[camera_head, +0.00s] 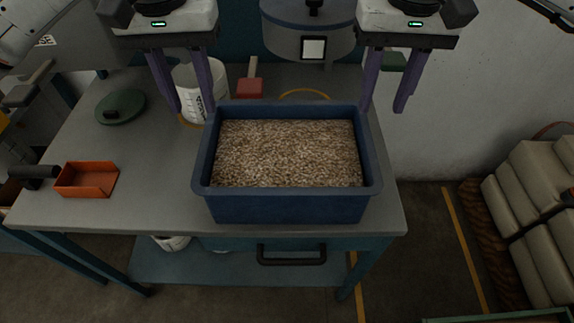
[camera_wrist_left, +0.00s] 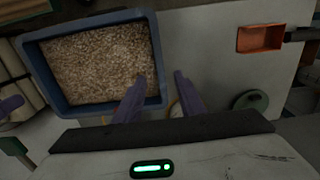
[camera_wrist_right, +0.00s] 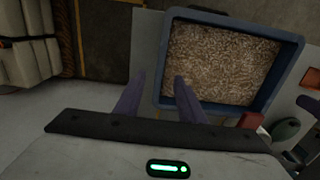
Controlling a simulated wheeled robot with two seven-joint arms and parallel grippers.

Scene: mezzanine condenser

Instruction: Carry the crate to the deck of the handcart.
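The blue crate (camera_head: 290,208), filled with tan pellets, stands upright on the grey table near its front right edge. My left gripper (camera_head: 192,114) is open at the crate's back left corner. In the left wrist view (camera_wrist_left: 160,76) its fingers appear on either side of the crate's end wall. My right gripper (camera_head: 383,108) is open near the back right corner. In the right wrist view (camera_wrist_right: 159,76) its fingers likewise appear on either side of the opposite end wall. Neither visibly grips; fingertip height relative to the rim is unclear. I cannot identify the handcart; only a green edge (camera_head: 500,319) shows bottom right.
On the table (camera_head: 150,215) are an orange tray (camera_head: 87,180), a dark green disc (camera_head: 121,107), a white bucket (camera_head: 190,85) and a red-ended tool (camera_head: 250,88). A grey drum (camera_head: 283,42) stands behind. Stacked sacks (camera_head: 540,205) are right; floor between is clear.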

